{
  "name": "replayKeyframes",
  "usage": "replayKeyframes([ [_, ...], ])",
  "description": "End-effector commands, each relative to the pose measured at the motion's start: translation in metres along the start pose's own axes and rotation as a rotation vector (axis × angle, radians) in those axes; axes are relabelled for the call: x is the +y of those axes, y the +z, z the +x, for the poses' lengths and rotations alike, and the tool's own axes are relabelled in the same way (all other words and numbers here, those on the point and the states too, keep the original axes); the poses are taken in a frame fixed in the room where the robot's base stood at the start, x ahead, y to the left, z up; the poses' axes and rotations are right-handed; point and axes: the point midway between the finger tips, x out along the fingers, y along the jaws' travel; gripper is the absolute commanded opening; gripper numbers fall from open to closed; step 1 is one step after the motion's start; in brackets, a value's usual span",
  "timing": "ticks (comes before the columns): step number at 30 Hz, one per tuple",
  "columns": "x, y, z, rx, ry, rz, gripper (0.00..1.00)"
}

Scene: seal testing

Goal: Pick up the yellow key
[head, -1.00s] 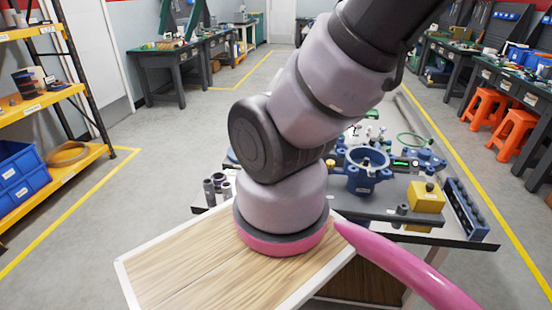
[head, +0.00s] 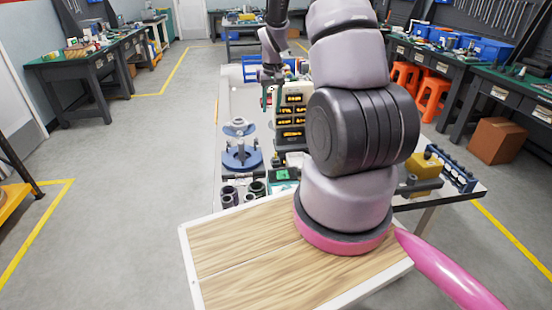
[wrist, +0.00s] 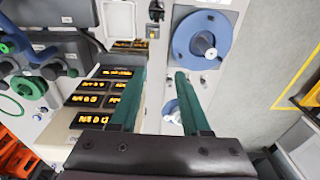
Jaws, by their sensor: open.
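I cannot make out a yellow key in either view. My gripper (wrist: 160,74) has two green fingers, set apart and with nothing between them, above the light-coloured bench top in the wrist view. In the head view my gripper (head: 268,95) is small, at the left side of the display panel. The panel (wrist: 103,98) has several orange-lit readouts and lies left of the fingers in the wrist view. It also shows in the head view (head: 291,118). My arm hides much of the bench's right side in the head view.
A blue round fixture (head: 242,157) stands on the bench, and its blue disc (wrist: 188,38) lies beyond the right finger. Dark cylinders (head: 230,194) stand near the bench's front. A yellow block (head: 428,164) sits at the right. Open floor (head: 130,180) lies to the left.

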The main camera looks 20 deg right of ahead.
Motion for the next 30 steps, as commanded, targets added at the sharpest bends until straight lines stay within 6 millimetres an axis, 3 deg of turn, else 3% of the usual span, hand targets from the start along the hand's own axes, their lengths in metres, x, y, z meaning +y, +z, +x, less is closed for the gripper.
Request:
replayKeyframes([
  [1, 0.006, 0.000, 0.026, -0.027, 0.008, -0.004, 0.47],
  [6, 0.018, 0.001, 0.077, -0.069, 0.024, -0.016, 0.47],
  [18, 0.023, 0.006, 0.137, -0.083, 0.028, -0.022, 0.47],
  [25, 0.023, 0.008, 0.155, -0.082, 0.028, -0.022, 0.47],
  [30, 0.021, 0.013, 0.181, -0.083, 0.028, -0.023, 0.47],
])
